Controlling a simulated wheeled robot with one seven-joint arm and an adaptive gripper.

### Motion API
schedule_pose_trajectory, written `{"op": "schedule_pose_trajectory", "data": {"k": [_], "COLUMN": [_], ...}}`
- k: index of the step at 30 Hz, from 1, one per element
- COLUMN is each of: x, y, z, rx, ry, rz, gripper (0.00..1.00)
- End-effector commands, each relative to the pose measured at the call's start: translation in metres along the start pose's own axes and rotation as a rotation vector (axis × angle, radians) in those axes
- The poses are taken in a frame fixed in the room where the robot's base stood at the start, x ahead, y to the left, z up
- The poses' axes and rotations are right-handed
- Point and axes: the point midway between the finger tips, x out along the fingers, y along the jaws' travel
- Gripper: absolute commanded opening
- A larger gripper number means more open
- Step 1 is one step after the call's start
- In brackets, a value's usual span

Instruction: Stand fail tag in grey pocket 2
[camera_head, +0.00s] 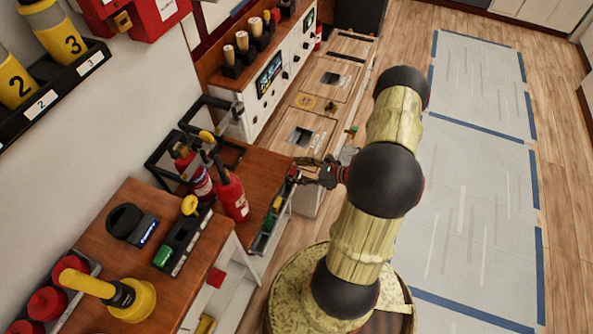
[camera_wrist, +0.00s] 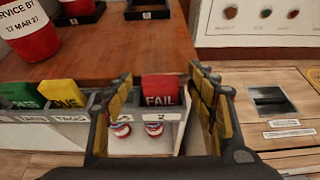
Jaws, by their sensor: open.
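The red fail tag (camera_wrist: 159,88) stands upright in the wrist view, its word facing me. It is at the grey pocket marked 2 (camera_wrist: 154,118) on the rail along the wooden bench's edge. I cannot tell how deep its lower edge sits in the pocket. My gripper (camera_wrist: 160,78) is open, with one finger on each side of the tag and a visible gap to both. In the head view my gripper (camera_head: 322,172) is at the bench's right edge; the tag is too small to tell clearly there.
A yellow tag (camera_wrist: 63,92) and a green tag (camera_wrist: 20,94) stand in the rail to the left. Red fire extinguishers (camera_head: 231,192) stand on the bench nearby. A wooden-topped cabinet (camera_wrist: 280,85) is to the right. The covered floor (camera_head: 470,200) is clear.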

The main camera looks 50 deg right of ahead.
Motion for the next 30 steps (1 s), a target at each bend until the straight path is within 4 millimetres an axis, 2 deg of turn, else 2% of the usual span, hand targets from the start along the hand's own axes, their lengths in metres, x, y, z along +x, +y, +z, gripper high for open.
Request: {"op": "schedule_pose_trajectory", "data": {"k": [11,14,24,30], "x": [-0.005,-0.017,-0.085,-0.112], "y": [-0.001,-0.001,-0.001,-0.001], "z": [0.0,0.0,0.0,0.0], "rx": [0.0,0.001,0.001,0.0], "ry": [0.0,0.0,0.0,0.0], "rz": [-0.001,-0.004,-0.005,-0.002], "gripper": [0.58,0.58,0.58,0.58]}}
